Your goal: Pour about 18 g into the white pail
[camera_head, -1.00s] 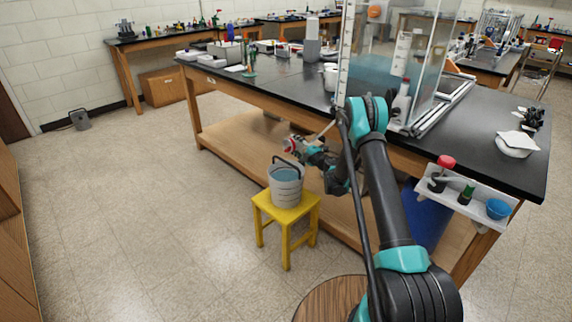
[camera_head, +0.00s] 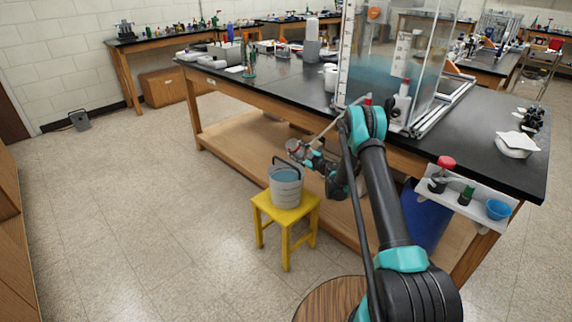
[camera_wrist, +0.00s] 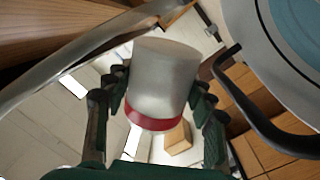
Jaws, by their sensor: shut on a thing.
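The white pail (camera_head: 286,192) stands upright on a yellow stool, with a dark handle and a blue inside. Part of its rim and handle also shows at the upper right of the wrist view (camera_wrist: 262,62). My gripper (camera_wrist: 160,92) is shut on a pale, frosted container (camera_wrist: 165,75) with a red band at one end. Fingers lie on both sides of it. In the head view the container (camera_head: 293,147) is just behind and above the pail, apart from it, by the bench edge. Its contents cannot be made out.
The yellow stool (camera_head: 283,215) stands on open floor beside the black-topped bench (camera_head: 300,85). A clear tank (camera_head: 385,70) stands on the bench. A white rack (camera_head: 470,203) with small items hangs at the bench's right front. Free floor lies to the left.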

